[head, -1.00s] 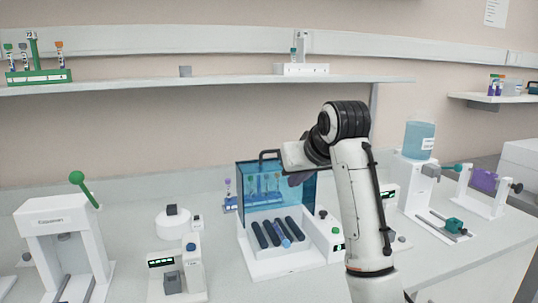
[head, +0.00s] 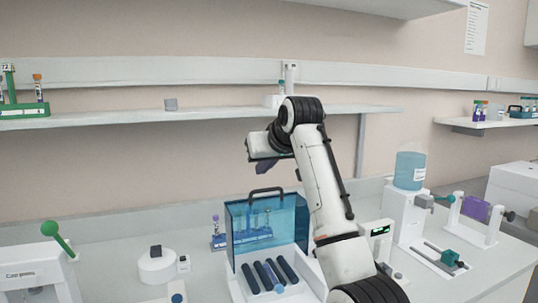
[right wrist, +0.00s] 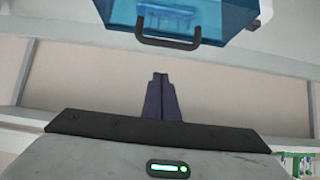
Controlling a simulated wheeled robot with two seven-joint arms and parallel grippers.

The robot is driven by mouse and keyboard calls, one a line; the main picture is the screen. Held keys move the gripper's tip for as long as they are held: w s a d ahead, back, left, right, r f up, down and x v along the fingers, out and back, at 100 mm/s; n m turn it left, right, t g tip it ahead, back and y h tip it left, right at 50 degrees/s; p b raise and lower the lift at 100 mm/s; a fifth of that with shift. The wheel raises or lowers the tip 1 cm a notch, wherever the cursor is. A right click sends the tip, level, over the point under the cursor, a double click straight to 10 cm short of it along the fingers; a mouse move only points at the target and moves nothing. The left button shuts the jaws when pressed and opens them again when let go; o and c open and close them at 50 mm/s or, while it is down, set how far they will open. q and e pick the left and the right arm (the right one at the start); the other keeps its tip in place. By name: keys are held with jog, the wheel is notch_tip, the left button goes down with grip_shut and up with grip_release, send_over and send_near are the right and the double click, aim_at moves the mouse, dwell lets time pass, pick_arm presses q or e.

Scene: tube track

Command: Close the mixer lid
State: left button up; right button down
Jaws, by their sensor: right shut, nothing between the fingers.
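The mixer (head: 241,286) stands on the bench, a white base with several dark rollers and a blue tube among them. Its translucent blue lid (head: 290,232) stands open and upright, with a black handle (head: 267,191) on its top edge. In the right wrist view the lid (right wrist: 190,14) and its handle (right wrist: 168,42) appear at the top, beyond the fingers. My right gripper (head: 265,167) is shut and empty, just above the handle in the head view. Its dark fingers (right wrist: 161,82) are together and apart from the handle. My left gripper is not in view.
A shelf (head: 215,112) runs along the wall behind my right arm. A tube rack (head: 219,241) stands behind the mixer. A white device with a black knob (head: 157,266) is left of it, and a blue bottle (head: 409,170) stands on the right.

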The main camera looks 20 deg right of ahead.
aim_at(268, 203)
jog(key=shift+s+f, duration=0.95)
jog(key=shift+s, duration=0.3)
jog(key=shift+s+f, duration=0.2)
jog(key=shift+s, duration=0.1)
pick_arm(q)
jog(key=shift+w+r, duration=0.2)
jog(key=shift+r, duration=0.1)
